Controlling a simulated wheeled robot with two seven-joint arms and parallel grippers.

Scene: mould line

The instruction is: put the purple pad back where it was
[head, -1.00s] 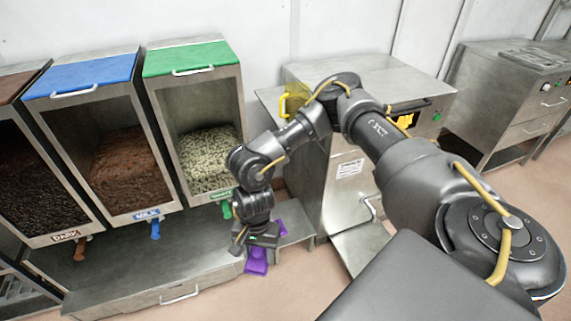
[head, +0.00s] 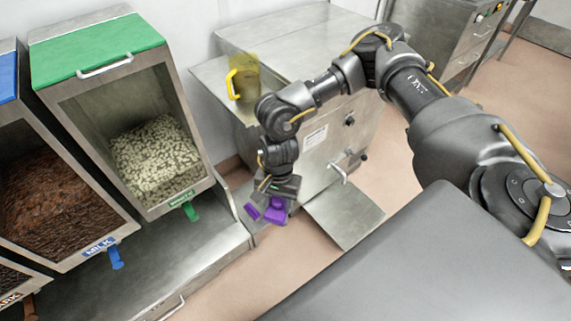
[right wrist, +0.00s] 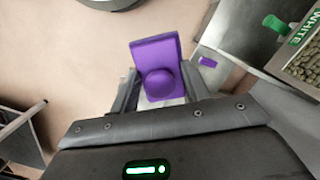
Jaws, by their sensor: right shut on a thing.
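The purple pad (head: 275,215) is a flat purple plate with a rounded knob. My right gripper (head: 277,196) is shut on it and holds it in the air, near the right end of the steel shelf. In the right wrist view the pad (right wrist: 156,52) stands out beyond the fingers, its knob between them. A second, small purple piece (head: 251,211) shows at the shelf's end, just left of the held pad. It also shows in the right wrist view (right wrist: 207,62), apart from the pad. My left gripper is not in view.
The white bin (head: 155,161) with a green lid and green tap (head: 191,211) stands left, above the steel shelf (head: 190,262). A steel cabinet (head: 312,150) stands behind my arm, with a yellow jug (head: 243,82) on its ledge. Open floor (head: 300,255) lies right of the shelf.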

